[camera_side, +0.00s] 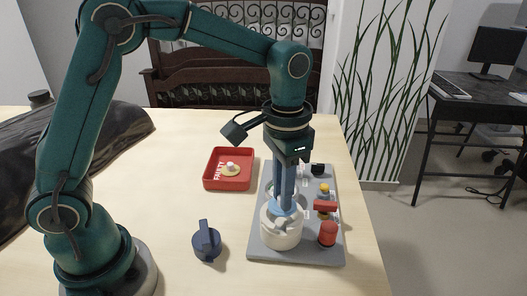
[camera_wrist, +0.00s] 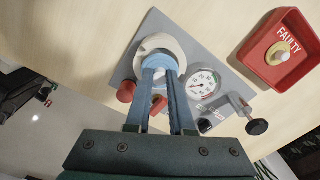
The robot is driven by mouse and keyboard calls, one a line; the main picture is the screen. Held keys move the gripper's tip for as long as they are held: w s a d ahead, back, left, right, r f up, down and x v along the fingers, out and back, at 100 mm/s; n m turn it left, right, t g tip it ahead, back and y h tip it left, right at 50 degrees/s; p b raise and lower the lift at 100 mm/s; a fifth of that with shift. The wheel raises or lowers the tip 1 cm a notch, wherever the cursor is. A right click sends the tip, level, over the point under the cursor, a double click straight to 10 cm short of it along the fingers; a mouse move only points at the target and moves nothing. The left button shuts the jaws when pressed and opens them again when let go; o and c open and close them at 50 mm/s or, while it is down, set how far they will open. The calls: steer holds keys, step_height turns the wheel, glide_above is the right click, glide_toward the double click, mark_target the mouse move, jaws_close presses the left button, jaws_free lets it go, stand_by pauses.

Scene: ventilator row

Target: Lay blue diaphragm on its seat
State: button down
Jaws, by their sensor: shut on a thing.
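My gripper (camera_side: 285,206) points straight down over the white round housing (camera_side: 281,232) on the grey board, and its fingertips are at the housing's open top. It is shut on the blue diaphragm (camera_side: 275,208), which shows as a little light blue at the mouth. In the wrist view the blue diaphragm (camera_wrist: 158,58) lies between the fingertips (camera_wrist: 160,68), inside the rim of the white housing (camera_wrist: 173,44). The fingers hide much of it, and the seat below is hidden, so I cannot tell whether they touch.
The grey board (camera_side: 262,248) also carries a red knob (camera_side: 327,234), a gauge (camera_wrist: 204,82) and a black knob (camera_wrist: 257,127). A navy cap with a handle (camera_side: 207,243) lies left of the board. A red "FAULTY" tray (camera_side: 227,184) holds a pale yellow disc (camera_side: 232,169).

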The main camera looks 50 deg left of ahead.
steer(key=shift+f, duration=0.7)
stand_by(1.2)
steer(key=shift+f, duration=0.35)
steer(key=shift+f, duration=0.85)
stand_by(0.3)
steer(key=c, duration=0.7)
jaws_free()
steer(key=shift+r, duration=3.55)
